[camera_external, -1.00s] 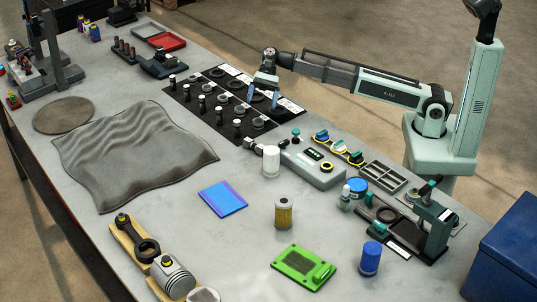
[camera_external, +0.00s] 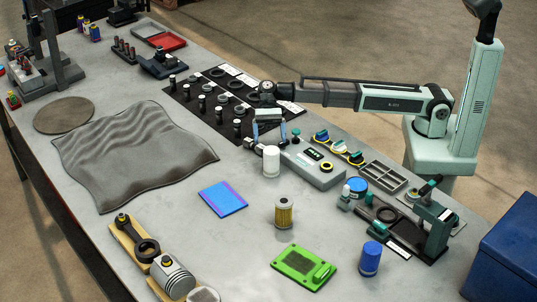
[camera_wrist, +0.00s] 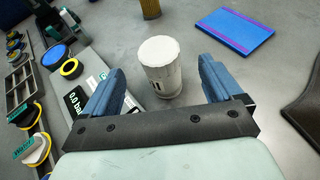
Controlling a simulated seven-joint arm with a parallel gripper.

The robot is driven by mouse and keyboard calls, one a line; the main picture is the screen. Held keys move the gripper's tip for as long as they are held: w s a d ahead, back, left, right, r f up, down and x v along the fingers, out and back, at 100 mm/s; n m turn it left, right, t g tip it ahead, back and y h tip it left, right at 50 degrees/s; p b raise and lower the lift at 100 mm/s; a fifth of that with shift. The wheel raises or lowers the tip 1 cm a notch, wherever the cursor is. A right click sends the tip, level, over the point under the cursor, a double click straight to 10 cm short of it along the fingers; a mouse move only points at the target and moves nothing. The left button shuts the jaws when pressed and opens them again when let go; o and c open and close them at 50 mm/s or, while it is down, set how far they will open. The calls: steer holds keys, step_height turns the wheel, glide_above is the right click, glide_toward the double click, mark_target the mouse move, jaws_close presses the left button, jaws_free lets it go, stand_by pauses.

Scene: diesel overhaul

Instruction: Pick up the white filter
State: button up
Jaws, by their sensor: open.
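The white filter (camera_external: 271,161) is a short upright cylinder on the grey table, left of the grey gauge device. In the wrist view the white filter (camera_wrist: 160,66) stands ahead of my gripper, roughly in line with the gap between the two blue fingers. My gripper (camera_external: 268,134) is open and empty, above and just behind the filter in the external view. In the wrist view the fingers of my gripper (camera_wrist: 160,84) are spread wide, apart from the filter.
The gauge device (camera_external: 312,163) stands close beside the filter. A yellow filter (camera_external: 284,213), a blue-purple flat filter (camera_external: 222,198), a green panel (camera_external: 304,266) and a blue canister (camera_external: 370,258) lie around. A black mat (camera_external: 190,94) holds several small parts. Bare table surrounds the filter's front.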

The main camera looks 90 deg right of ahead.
mark_target(271, 153)
steer(key=shift+x, duration=3.55)
steer(key=shift+c, duration=0.3)
steer(key=c, duration=1.2)
